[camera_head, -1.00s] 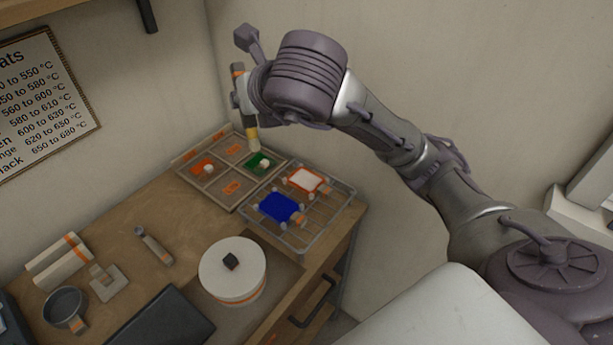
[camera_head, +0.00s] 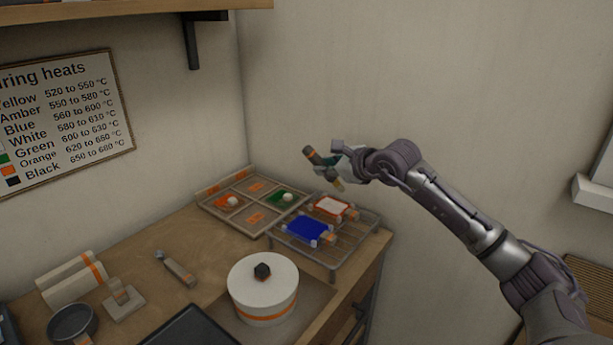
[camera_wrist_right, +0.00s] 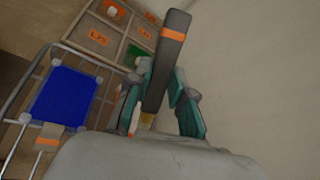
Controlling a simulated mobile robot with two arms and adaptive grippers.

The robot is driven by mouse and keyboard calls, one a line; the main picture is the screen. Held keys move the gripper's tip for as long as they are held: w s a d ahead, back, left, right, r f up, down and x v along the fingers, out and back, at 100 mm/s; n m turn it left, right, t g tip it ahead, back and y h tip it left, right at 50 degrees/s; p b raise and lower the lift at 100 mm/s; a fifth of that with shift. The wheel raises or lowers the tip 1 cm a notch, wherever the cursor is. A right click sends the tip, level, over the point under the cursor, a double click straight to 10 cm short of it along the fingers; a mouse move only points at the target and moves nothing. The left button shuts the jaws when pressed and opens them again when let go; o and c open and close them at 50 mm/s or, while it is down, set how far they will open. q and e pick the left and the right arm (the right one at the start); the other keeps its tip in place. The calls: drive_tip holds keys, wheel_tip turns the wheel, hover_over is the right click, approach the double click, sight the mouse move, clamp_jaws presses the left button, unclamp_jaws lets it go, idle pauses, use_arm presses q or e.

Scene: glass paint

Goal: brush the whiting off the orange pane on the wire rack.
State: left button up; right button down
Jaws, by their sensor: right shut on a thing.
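The orange pane (camera_head: 330,207) lies on the back part of the wire rack (camera_head: 344,248). White whiting covers its middle, and orange shows along the edges. My right gripper (camera_head: 338,166) is shut on a brush (camera_head: 317,157) with a dark handle, an orange band and a pale tip. The brush is tilted, its tip above the orange pane and apart from it. In the right wrist view the brush handle (camera_wrist_right: 166,62) stands between the fingers, which hide most of the area below. My left gripper is not in view.
A blue pane (camera_head: 306,230) lies on the rack's front part. A compartment tray (camera_head: 236,222) behind left holds orange and green panes. A white lidded pot (camera_head: 262,290) stands in front. The wall is close behind; a shelf hangs above left.

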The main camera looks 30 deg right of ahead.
drive_tip(key=shift+d+f, duration=0.1)
drive_tip(key=shift+f, duration=0.35)
wheel_tip(320, 180, down, 4)
drive_tip(key=shift+w+d+f+b, duration=0.1)
drive_tip(key=shift+f+b, duration=0.1)
drive_tip(key=shift+b, duration=1.05)
drive_tip(key=shift+w+a+r+p, duration=0.25)
drive_tip(key=shift+w+r+p, duration=0.4)
drive_tip(key=shift+p, duration=0.35)
use_arm(q)
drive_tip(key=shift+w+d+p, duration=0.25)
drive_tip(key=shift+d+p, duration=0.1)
drive_tip(key=shift+p, duration=0.05)
use_arm(e)
drive_tip(key=w, duration=0.1)
drive_tip(key=w+a, duration=0.1)
drive_tip(key=w, duration=0.1)
drive_tip(key=w+a+f, duration=0.1)
drive_tip(key=shift+w, duration=0.2)
